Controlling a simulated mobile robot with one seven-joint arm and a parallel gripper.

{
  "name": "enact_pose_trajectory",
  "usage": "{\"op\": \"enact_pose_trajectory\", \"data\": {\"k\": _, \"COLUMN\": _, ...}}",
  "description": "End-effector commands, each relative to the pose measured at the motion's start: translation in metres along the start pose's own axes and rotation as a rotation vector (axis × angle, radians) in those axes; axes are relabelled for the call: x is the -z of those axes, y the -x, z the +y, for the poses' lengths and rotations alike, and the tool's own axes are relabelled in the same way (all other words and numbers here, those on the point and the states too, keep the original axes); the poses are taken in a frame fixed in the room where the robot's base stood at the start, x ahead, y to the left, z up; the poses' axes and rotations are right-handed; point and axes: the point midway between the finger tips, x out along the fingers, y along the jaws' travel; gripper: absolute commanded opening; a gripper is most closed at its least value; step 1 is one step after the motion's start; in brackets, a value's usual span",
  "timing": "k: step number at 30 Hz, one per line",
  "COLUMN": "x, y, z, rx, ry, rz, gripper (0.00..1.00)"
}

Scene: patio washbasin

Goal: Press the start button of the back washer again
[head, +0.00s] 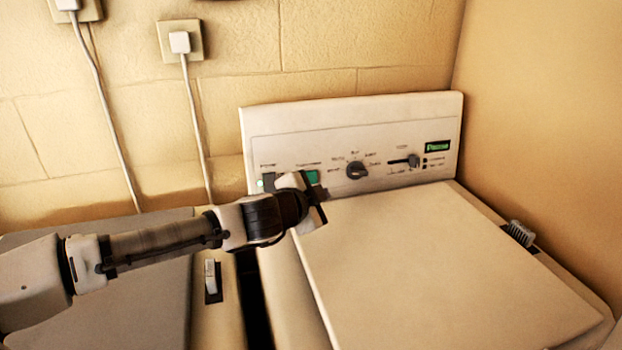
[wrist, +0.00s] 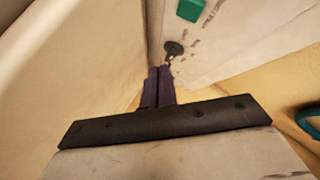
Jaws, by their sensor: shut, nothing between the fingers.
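The washer with the upright control panel (head: 400,135) stands at the right in the head view. A green rectangular button (head: 312,177) is on the left part of its panel, beside my gripper and partly covered by it. A green button also shows at the top edge of the wrist view (wrist: 190,9). A small green light (head: 260,183) is at the panel's left end. My gripper (wrist: 158,72) is shut and empty, its fingers pointing towards the panel. The head view does not show the fingertips clearly, and I cannot tell whether they touch anything.
A round dark knob (head: 357,170) and a slider (head: 412,161) are farther right on the panel. A second, grey-lidded machine (head: 150,265) lies under my arm.

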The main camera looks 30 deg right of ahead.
Motion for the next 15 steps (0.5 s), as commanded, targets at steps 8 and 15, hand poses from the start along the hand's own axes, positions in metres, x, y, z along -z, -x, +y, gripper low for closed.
{"op": "enact_pose_trajectory", "data": {"k": 8, "x": -0.02, "y": -0.028, "z": -0.021, "rx": 0.001, "ry": -0.002, "rz": -0.002, "gripper": 0.0}}
{"op": "enact_pose_trajectory", "data": {"k": 15, "x": -0.03, "y": -0.043, "z": -0.034, "rx": 0.001, "ry": 0.001, "rz": 0.001, "gripper": 0.0}}
